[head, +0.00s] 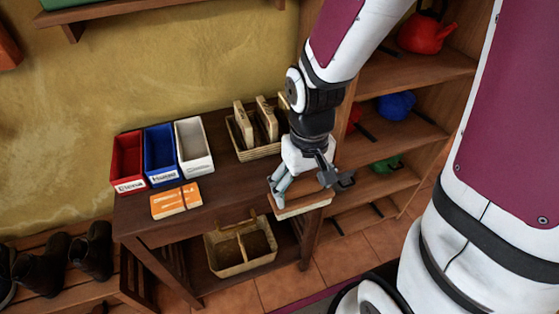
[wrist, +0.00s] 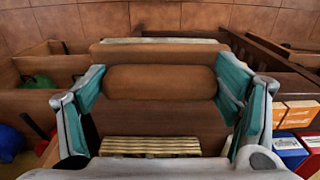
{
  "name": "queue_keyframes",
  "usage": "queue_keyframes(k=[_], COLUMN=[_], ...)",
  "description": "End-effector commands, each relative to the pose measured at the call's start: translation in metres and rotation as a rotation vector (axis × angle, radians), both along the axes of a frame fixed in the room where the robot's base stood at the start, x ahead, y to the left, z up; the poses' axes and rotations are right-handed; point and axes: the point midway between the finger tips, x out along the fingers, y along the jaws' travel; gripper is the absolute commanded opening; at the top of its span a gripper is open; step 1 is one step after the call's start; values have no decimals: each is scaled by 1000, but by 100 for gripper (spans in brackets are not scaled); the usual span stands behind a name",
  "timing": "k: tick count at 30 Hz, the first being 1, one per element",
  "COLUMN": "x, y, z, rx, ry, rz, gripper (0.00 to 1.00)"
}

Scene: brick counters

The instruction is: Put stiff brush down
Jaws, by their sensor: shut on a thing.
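My gripper (head: 303,184) is shut on the stiff brush (head: 302,201). In the head view the brush shows a brown wooden back with a pale underside, held level near the front right corner of the dark wooden table (head: 222,190). In the wrist view the fingers (wrist: 162,90) clasp the raised brown grip of the brush (wrist: 160,82) from both sides. I cannot tell whether the brush touches the table; my gripper and the brush hide that corner.
Red (head: 128,160), blue (head: 161,153) and white bins (head: 194,147) stand on the table's left, with orange boxes (head: 176,200) before them. A basket (head: 258,153) stands at the back. Another basket (head: 239,248) is on the lower shelf. A shelf unit (head: 410,125) is right.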

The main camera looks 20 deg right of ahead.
Motion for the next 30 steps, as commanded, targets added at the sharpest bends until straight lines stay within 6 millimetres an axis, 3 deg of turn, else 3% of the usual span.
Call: queue_keyframes(k=[8,18,28,30], x=[37,107,133,134], y=[-1,-3,-4,-4], z=[-4,-11,-13,-21], rx=[0,0,0,0], ry=[2,0,1,4], rz=[0,0,0,0], gripper=[53,53,53,53])
